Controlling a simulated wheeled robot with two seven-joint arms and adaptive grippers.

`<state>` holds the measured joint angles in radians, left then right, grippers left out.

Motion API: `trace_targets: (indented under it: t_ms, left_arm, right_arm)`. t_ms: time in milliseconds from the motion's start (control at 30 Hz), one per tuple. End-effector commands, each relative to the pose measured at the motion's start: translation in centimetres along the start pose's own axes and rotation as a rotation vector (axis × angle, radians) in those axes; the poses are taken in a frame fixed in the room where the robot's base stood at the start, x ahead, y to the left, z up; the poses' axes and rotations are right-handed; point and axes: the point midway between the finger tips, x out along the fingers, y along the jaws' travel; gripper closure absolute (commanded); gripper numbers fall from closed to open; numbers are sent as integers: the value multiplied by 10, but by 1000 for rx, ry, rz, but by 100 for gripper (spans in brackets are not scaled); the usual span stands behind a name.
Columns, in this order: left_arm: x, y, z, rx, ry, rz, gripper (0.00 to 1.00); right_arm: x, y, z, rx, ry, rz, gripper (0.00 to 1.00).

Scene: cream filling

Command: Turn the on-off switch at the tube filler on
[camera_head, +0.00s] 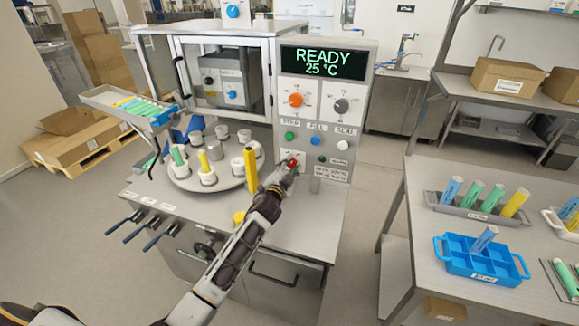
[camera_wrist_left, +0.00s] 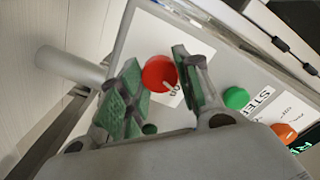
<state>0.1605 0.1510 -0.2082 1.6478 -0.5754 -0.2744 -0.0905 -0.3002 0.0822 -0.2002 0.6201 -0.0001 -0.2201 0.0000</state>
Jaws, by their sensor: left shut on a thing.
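The tube filler (camera_head: 335,105) is a grey machine with a control panel, and its display (camera_head: 322,62) reads READY 25 °C. A round red switch knob (camera_head: 294,162) with a light pointer mark sits low on the panel. My left gripper (camera_head: 288,168) reaches it from below and is shut on it. In the left wrist view, the red knob (camera_wrist_left: 160,74) lies between the green-padded fingers of my left gripper (camera_wrist_left: 163,80). The label beside the knob is partly covered. My right gripper is out of view.
Green, blue and white buttons (camera_head: 315,138) sit just above the red knob, with orange and grey dials (camera_head: 341,106) higher up. A turntable (camera_head: 214,179) with tube holders stands left. A side table (camera_head: 425,240) carries tube racks and a blue crate (camera_head: 455,262).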

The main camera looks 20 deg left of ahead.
Motion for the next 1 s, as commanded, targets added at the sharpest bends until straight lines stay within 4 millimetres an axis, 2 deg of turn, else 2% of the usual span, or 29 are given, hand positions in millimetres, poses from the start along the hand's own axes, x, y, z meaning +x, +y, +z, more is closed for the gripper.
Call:
trace_targets:
  t_ms: [300, 867, 900, 1000]
  left_arm:
    - [0, 0, 0, 186, -1, 1, 90]
    - [0, 1, 0, 235, 0, 1, 90]
    - [0, 1, 0, 234, 0, 1, 65]
    - [0, 1, 0, 234, 0, 1, 52]
  right_arm:
    - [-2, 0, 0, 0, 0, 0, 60]
    - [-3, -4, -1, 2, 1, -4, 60]
    - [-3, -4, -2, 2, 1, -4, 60]
    - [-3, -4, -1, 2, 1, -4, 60]
